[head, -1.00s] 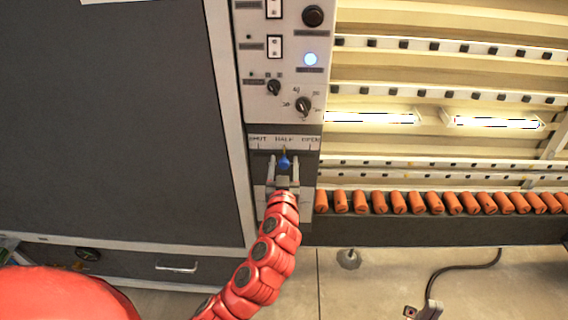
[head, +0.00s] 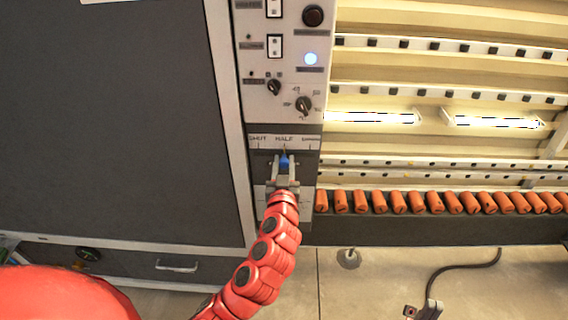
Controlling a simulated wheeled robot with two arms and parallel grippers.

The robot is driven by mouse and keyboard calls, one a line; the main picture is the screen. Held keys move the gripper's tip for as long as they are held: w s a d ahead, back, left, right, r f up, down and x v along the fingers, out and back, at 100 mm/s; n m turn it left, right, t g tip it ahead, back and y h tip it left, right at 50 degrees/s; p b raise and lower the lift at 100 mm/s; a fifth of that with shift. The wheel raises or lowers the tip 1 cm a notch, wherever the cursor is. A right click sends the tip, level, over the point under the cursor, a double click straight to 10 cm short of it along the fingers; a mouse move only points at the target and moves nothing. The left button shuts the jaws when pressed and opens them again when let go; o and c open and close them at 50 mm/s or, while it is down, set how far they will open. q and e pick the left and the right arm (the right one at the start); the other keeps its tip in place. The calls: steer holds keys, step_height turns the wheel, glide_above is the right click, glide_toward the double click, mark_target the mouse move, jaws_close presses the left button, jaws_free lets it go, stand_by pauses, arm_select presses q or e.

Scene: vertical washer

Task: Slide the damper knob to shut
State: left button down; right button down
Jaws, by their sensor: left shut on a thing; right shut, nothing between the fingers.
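The blue damper knob (head: 284,161) sits in its slot on the damper plate (head: 310,171), below the labels SHUT at left, HALF in the middle and OPEN at right. The knob is under HALF. My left gripper (head: 284,164), at the end of the red arm, has its fingers on either side of the knob and is shut on it. The fingers hide part of the slot.
A dark cabinet door (head: 115,110) stands at left. A row of orange rollers (head: 400,203) runs to the right.

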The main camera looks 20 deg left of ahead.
mark_target(258, 154)
stand_by(0.6)
arm_select(q)
steer(key=a, duration=0.2)
steer(key=s+a, duration=0.1)
steer(key=a, duration=0.1)
steer(key=s+a, duration=0.1)
steer(key=a, duration=0.2)
steer(key=shift+a+p, duration=0.1)
steer(key=shift+p, duration=0.3)
steer(key=c, duration=0.5)
jaws_free()
steer(key=shift+c, duration=0.2)
